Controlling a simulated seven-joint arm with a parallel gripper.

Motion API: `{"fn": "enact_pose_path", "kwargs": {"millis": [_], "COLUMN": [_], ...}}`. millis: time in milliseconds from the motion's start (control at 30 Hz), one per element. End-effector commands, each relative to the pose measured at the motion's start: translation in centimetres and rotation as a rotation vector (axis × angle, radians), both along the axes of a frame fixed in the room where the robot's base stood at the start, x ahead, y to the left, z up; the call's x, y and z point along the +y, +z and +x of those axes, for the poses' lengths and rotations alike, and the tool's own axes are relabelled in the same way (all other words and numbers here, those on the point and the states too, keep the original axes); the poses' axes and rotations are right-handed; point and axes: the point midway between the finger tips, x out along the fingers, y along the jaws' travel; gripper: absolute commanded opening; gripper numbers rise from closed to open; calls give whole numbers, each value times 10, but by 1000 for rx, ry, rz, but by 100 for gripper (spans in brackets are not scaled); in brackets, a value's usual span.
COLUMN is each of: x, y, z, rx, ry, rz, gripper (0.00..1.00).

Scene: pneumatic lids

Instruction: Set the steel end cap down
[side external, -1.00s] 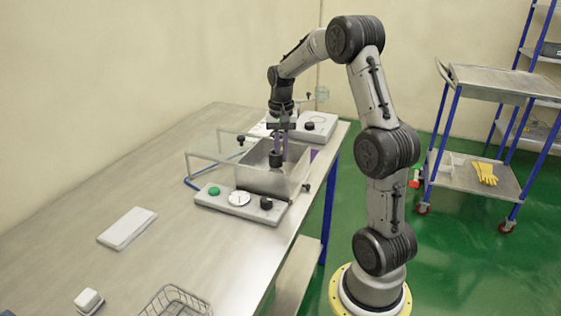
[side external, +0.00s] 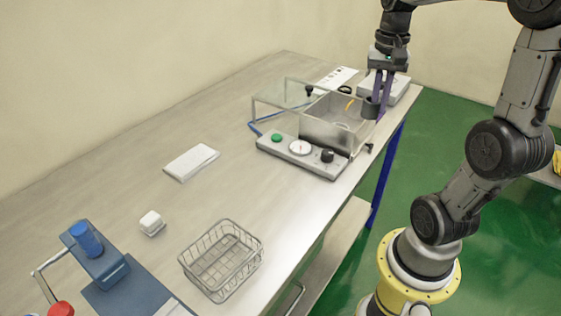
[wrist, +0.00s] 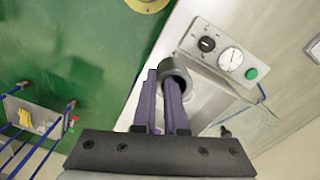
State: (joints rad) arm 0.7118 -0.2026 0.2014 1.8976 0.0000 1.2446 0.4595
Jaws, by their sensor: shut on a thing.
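The end cap (side external: 370,107) is a short, dark grey, hollow cylinder. My gripper (side external: 380,92) points down with its purple fingers closed on the cap. In the side external view they are at the right end of the steel box, near the table's edge; the exact height is hard to judge. In the wrist view the cap (wrist: 176,70) sits at the tips of the fingers (wrist: 165,100), its round opening partly visible. The steel box (side external: 335,130) is open, with its clear lid (side external: 283,97) to its left. The cap hides part of the box's right end.
A control panel (side external: 312,160) with a green button, gauge and black knob fronts the box. Behind are a black ring (side external: 344,89), a white card (side external: 338,76) and a grey unit (side external: 400,88).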

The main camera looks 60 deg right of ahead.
Motion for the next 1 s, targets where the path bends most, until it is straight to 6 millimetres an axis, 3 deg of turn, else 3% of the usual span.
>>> {"fn": "enact_pose_path", "kwargs": {"millis": [67,167,400,600,800,1000], "x": [2,21,88,134,156,160], "y": [-3,-10,-20,-26,-24,-29], "z": [-2,-6,-10,-20,-24,-12], "rx": [5,19,26,20,3,3], "ry": [25,114,422,641,751,777], "rz": [5,17,19,12,2,2], "gripper": [0,0,0,0,0,0]}}
